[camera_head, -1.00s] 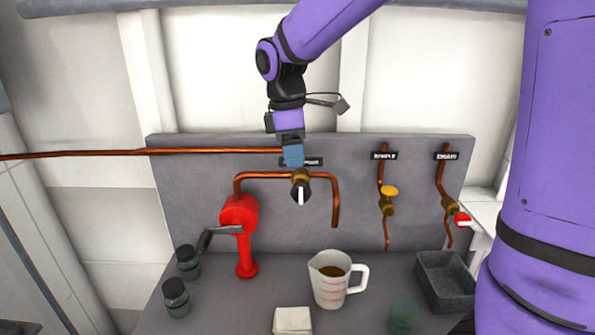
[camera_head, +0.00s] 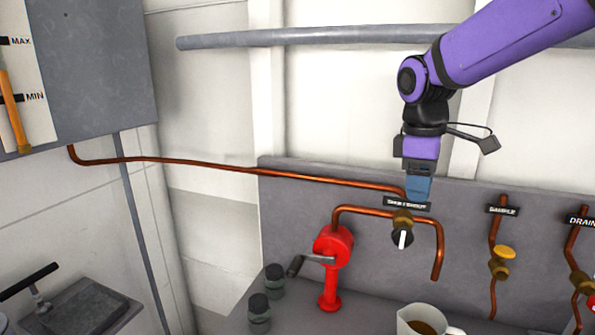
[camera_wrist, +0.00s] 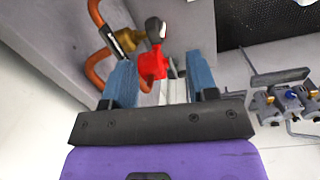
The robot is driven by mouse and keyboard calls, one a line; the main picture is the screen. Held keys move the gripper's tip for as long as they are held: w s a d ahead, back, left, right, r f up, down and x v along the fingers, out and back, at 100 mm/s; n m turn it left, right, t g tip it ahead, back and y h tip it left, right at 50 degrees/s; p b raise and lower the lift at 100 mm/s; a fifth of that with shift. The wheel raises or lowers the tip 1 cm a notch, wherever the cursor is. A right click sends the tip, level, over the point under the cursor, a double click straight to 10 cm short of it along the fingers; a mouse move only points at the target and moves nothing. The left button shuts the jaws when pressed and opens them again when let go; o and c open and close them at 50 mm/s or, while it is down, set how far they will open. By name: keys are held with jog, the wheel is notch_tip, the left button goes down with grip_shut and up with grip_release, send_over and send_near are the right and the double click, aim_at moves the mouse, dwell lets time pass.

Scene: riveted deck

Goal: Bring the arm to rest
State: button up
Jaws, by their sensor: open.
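Beyond the fingers the wrist view shows a red part (camera_wrist: 152,66) and a brass valve (camera_wrist: 125,40) on copper pipe. I cannot tell whether the fingers touch the panel or pipe.
A red hand pump (camera_head: 332,255) stands on the bench, with dark jars (camera_head: 260,310) to its left and a measuring jug (camera_head: 420,322) to its right. A yellow-handled valve (camera_head: 503,254) is further right. A grey tank (camera_head: 100,60) with a level gauge hangs at upper left.

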jog(key=s+d+m+t, duration=0.2)
jog(key=s+m, duration=0.3)
jog(key=s, duration=0.4)
jog(key=s+d+r+m+t+y, duration=0.1)
jog(key=s+d+m+t, duration=0.2)
jog(key=s+m, duration=0.3)
jog(key=s+d, duration=0.1)
jog(key=s, duration=0.3)
jog(key=shift+s+d+r+m, duration=0.15)
jog(key=shift+s+d+m, duration=0.1)
jog(key=shift+d+m, duration=0.05)
